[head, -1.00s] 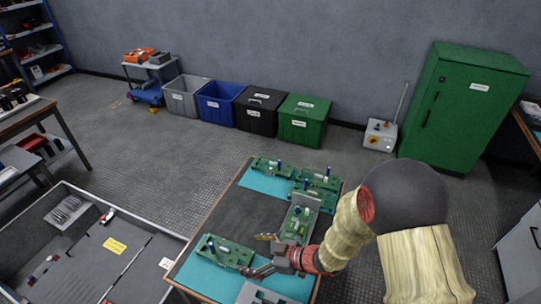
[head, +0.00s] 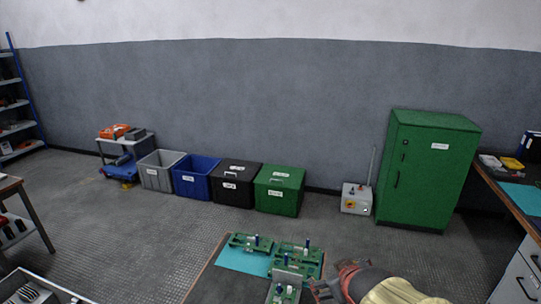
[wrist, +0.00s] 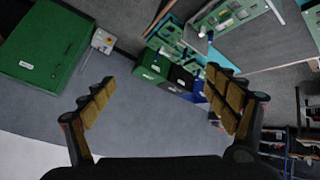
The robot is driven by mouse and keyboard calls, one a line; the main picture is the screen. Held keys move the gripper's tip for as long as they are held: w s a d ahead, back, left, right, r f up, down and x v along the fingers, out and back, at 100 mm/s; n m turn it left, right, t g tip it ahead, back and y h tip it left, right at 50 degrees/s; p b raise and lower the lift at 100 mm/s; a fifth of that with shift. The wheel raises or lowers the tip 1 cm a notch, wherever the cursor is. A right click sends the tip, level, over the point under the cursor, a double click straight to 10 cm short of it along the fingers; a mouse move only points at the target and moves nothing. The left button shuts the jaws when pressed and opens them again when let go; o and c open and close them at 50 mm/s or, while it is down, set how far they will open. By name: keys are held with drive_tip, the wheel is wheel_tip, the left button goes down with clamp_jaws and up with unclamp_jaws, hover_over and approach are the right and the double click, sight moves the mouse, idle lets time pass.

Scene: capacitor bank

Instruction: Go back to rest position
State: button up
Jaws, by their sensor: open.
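My gripper shows in the wrist view (wrist: 160,105) with its two padded fingers spread wide and nothing between them. In the head view only part of my arm shows at the bottom right, beside the workbench, and the fingers are not clearly visible. The workbench (head: 205,287) has green circuit boards (head: 250,243) with capacitors on a teal mat (head: 236,260). Another board (head: 284,292) stands in a grey holder at the bottom edge. My gripper is apart from all of these.
A green cabinet (head: 425,180) and a grey control box (head: 356,199) stand by the wall. Grey (head: 158,175), blue (head: 196,182), black (head: 234,188) and green (head: 279,193) bins line the wall. A right-hand bench (head: 508,200) is near. Floor between is clear.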

drive_tip(key=s+d+r+m+g, duration=0.1)
drive_tip(key=s+r+m, duration=0.1)
drive_tip(key=s, duration=0.8)
drive_tip(key=s+d+r+m+g, duration=0.1)
drive_tip(key=s+r+m+g, duration=0.1)
drive_tip(key=s, duration=0.9)
drive_tip(key=shift+r+m, duration=0.4)
drive_tip(key=shift+r, duration=0.45)
